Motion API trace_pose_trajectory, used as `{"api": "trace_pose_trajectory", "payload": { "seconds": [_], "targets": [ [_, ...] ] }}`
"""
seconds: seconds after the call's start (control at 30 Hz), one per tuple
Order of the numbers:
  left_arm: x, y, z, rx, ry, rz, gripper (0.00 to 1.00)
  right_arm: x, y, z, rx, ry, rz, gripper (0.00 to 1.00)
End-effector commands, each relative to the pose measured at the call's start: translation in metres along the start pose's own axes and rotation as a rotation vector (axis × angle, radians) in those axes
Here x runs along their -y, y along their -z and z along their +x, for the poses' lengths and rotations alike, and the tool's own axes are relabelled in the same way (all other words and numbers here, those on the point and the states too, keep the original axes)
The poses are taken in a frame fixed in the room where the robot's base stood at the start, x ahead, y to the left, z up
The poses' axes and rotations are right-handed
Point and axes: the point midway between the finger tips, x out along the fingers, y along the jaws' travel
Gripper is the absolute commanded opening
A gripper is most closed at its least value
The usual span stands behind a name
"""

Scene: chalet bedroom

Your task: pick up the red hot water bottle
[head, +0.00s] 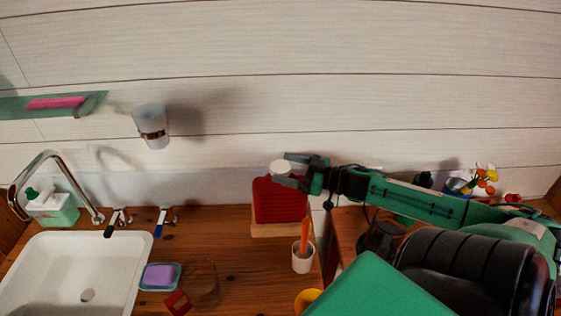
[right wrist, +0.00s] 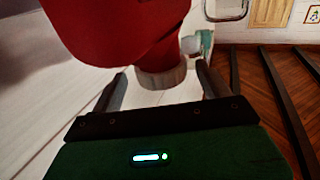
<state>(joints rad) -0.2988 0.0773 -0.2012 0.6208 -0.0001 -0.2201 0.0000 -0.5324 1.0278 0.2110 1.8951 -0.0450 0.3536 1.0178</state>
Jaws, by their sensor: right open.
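The red hot water bottle (head: 279,202) stands upright on a small wooden block (head: 275,230) against the wall, with a white cap on top. My right gripper (head: 284,170) comes in from the right at the height of the cap. It is open, with its fingers on either side of the cap. In the right wrist view, the red bottle (right wrist: 120,30) fills the upper middle and its pale cap (right wrist: 161,79) lies between the two open fingers (right wrist: 160,90). I cannot tell whether a finger touches it. My left gripper is not in view.
A white cup (head: 303,260) with an orange stick stands just in front of the bottle. A sink (head: 60,270) with a tap, a purple soap (head: 159,275) on a dish and a clear glass are to the left. A yellow cup (head: 307,299) is at the front.

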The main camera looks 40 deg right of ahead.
Motion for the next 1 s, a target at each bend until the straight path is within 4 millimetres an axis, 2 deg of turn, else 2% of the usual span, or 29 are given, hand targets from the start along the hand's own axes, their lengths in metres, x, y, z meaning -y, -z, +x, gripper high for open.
{"api": "trace_pose_trajectory", "payload": {
  "seconds": [0.4,0.8,1.0],
  "targets": [
    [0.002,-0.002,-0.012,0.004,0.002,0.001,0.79,0.002,-0.001,0.036,-0.002,0.0,-0.001,0.79],
    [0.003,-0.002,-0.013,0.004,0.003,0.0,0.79,0.003,-0.002,0.041,0.0,0.0,0.0,0.79],
    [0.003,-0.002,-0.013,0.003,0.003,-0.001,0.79,0.003,-0.002,0.041,0.0,0.0,0.0,0.39]
  ]
}}
